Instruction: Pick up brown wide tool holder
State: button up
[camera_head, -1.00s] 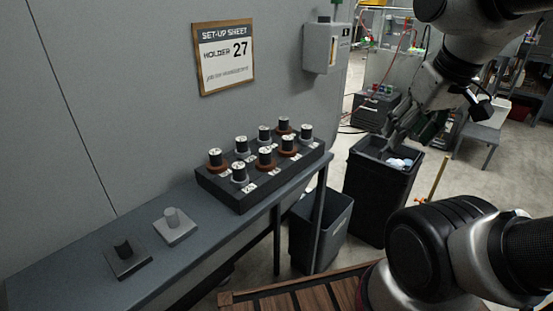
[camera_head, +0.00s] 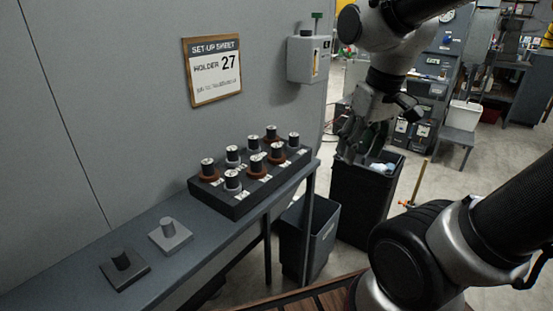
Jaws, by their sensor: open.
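Several tool holders with dark, light-topped posts stand upright in a dark rack (camera_head: 237,208) on the bench. Some have brown flanges: a brown holder at the left end (camera_head: 208,173), one in the front row (camera_head: 256,168), one farther right in the front row (camera_head: 277,156) and one at the back (camera_head: 270,135). The others have grey flanges. Which brown one is widest is hard to tell at this size. My gripper (camera_head: 348,152) is open and empty, right of the rack, seen in front of a black bin.
A grey fixture (camera_head: 171,237) and a dark fixture (camera_head: 123,269) sit on the bench (camera_head: 75,262) left of the rack. A sign reading "HOLDER 27" (camera_head: 213,72) and a grey box (camera_head: 309,58) are on the wall. Black bins (camera_head: 358,205) (camera_head: 308,238) stand right of and beneath the bench.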

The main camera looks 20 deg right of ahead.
jog(key=w+a+f+n, duration=0.1)
jog(key=w+a+f, duration=0.1)
jog(key=w+a, duration=0.35)
jog(key=w+a+f+n, duration=0.1)
jog(key=w+a+f, duration=0.15)
jog(key=w, duration=0.65)
jog(key=r+t+y, duration=0.1)
jog(key=r+t, duration=0.1)
send_over(277, 146)
jog(key=s+d, duration=0.1)
jog(key=s, duration=0.1)
jog(key=shift+n, duration=0.4)
jog(key=x, duration=0.7)
jog(key=shift+s+f, duration=0.15)
jog(key=shift+s, duration=0.15)
grip_shut()
